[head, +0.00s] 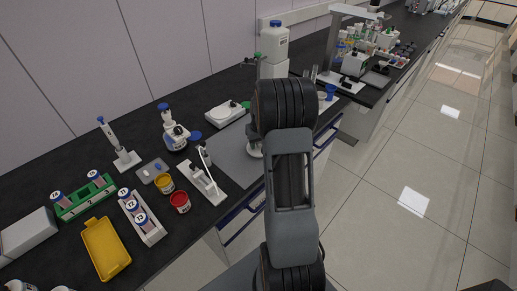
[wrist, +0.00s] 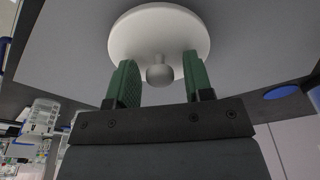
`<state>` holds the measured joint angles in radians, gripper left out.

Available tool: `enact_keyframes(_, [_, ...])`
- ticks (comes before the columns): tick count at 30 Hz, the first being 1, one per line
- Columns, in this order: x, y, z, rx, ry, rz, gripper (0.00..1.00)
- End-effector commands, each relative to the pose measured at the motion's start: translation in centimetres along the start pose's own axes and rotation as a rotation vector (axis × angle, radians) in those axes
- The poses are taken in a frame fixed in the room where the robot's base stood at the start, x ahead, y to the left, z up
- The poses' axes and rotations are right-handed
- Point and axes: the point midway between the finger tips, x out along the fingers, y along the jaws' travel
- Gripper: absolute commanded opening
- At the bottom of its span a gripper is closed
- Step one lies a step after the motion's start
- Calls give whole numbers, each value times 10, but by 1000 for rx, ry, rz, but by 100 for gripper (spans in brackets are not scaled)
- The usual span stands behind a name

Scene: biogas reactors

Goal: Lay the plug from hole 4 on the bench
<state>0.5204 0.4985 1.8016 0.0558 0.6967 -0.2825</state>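In the wrist view, a white round disc with a small grey knob (wrist: 160,20) lies against a grey surface. I cannot tell whether it is the plug. My gripper (wrist: 158,60) has two green fingers standing apart on either side of the knob, with a gap at each side. It is open and holds nothing visible. In the head view, my arm hides most of the gripper; a pale round piece (head: 255,150) shows beside it at the grey mat. No hole marked 4 can be made out.
The grey mat (head: 228,152) lies on the black bench (head: 80,160). To its left stand a white stand (head: 205,183), red-lidded and yellow-lidded jars, a white tube rack (head: 150,232), a green rack (head: 75,209) and a yellow tray (head: 106,250). A white bottle (head: 274,45) stands behind.

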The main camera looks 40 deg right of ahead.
Motion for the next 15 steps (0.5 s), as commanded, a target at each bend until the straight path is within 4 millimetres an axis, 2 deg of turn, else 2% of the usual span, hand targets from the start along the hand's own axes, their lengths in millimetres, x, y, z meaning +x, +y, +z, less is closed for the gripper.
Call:
enact_keyframes(1, [0, 0, 0, 0, 0, 0, 42])
enact_keyframes(12, [0, 0, 0, 0, 0, 0, 7])
enact_keyframes(15, [0, 0, 0, 0, 1, 0, 0])
